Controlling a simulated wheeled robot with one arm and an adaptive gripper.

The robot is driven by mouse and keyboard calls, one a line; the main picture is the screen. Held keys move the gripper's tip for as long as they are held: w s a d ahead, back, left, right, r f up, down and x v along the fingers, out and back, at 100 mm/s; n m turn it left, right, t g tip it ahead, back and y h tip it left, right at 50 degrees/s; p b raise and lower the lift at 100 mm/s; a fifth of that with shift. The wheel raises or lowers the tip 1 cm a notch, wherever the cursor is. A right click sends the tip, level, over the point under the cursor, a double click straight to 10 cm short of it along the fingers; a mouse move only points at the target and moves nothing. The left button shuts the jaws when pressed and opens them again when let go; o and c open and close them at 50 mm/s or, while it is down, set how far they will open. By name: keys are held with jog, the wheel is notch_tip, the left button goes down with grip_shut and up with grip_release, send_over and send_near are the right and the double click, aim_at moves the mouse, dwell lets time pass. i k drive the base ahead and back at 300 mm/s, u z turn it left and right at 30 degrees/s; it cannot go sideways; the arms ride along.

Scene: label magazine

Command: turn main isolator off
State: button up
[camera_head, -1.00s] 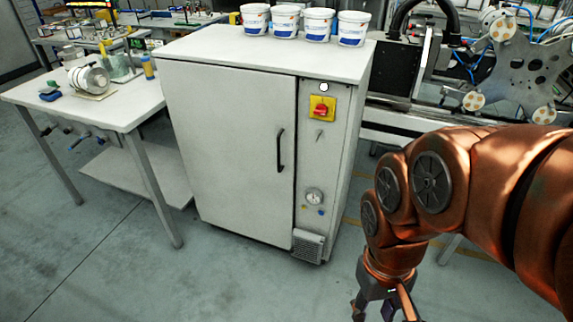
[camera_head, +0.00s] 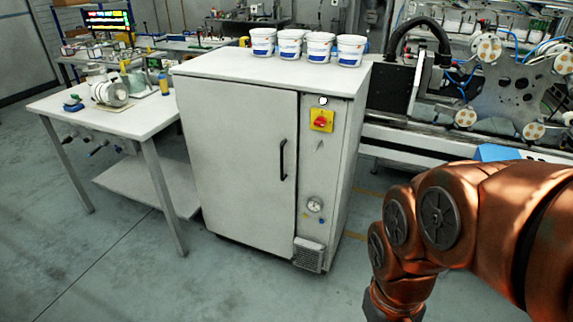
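The main isolator (camera_head: 321,120) is a red rotary knob on a yellow square plate. It sits high on the narrow right-hand panel of a white cabinet (camera_head: 240,150), below a round white lamp (camera_head: 323,100). The knob is too small to read its exact position. My copper-coloured arm is at the lower right, apart from the cabinet. My gripper is below the bottom edge of the picture and does not show.
Several white tubs (camera_head: 320,47) stand on the cabinet top. The cabinet has a black door handle (camera_head: 283,160), a gauge (camera_head: 314,204) and a vent (camera_head: 308,255). A white table (camera_head: 120,115) stands at left, a machine (camera_head: 500,80) behind at right. The floor in front is clear.

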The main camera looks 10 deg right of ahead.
aim_at(321, 122)
jog(key=u, duration=1.6)
jog(key=i, duration=0.5)
jog(key=z, duration=0.75)
